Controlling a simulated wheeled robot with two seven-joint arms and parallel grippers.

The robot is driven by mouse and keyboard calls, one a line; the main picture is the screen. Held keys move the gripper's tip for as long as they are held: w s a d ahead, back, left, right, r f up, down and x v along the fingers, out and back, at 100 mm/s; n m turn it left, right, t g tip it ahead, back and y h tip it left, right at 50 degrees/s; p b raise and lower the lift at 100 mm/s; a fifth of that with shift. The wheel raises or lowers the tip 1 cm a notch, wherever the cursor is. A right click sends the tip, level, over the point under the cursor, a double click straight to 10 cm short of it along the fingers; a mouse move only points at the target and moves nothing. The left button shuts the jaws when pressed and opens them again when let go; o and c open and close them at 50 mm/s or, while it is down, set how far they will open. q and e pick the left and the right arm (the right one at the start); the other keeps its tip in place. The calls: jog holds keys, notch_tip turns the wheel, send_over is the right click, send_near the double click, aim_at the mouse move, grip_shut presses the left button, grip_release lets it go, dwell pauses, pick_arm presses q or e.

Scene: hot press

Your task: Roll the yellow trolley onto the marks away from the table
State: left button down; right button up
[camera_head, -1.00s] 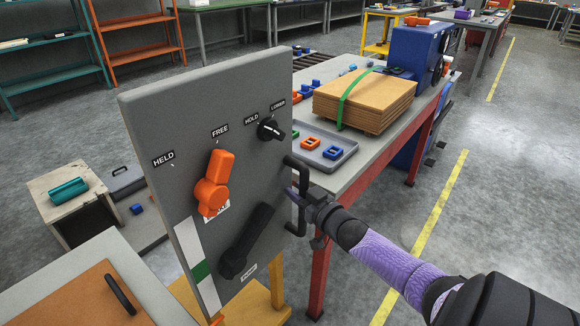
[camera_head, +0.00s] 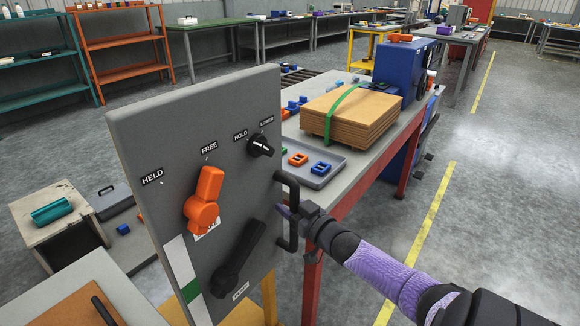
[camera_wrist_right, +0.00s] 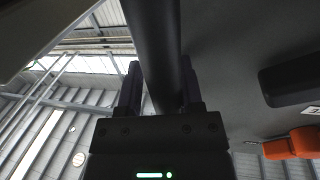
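The yellow trolley (camera_head: 270,296) shows only as parts of its frame below a tall grey panel (camera_head: 245,120); its wheels and lower base are out of view. A black bar handle (camera_head: 292,230) is on the panel's right edge. My right gripper (camera_head: 286,211) is at this handle. In the right wrist view the dark handle bar (camera_wrist_right: 155,45) fills the space between my right gripper's fingers (camera_wrist_right: 160,95), which appear shut on it. My left gripper is not in view. The floor marks are not clearly identifiable.
A grey-topped table (camera_head: 350,185) with red legs stands just behind the panel, carrying strapped boards (camera_head: 350,112) and a tray (camera_head: 330,176). Open floor with a yellow line (camera_head: 432,215) lies right.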

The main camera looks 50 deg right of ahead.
jog(key=shift+s, duration=0.1)
jog(key=s+a+p, duration=0.1)
jog(key=s+p, duration=0.3)
jog(key=s, duration=0.5)
jog(key=shift+s+p, duration=0.35)
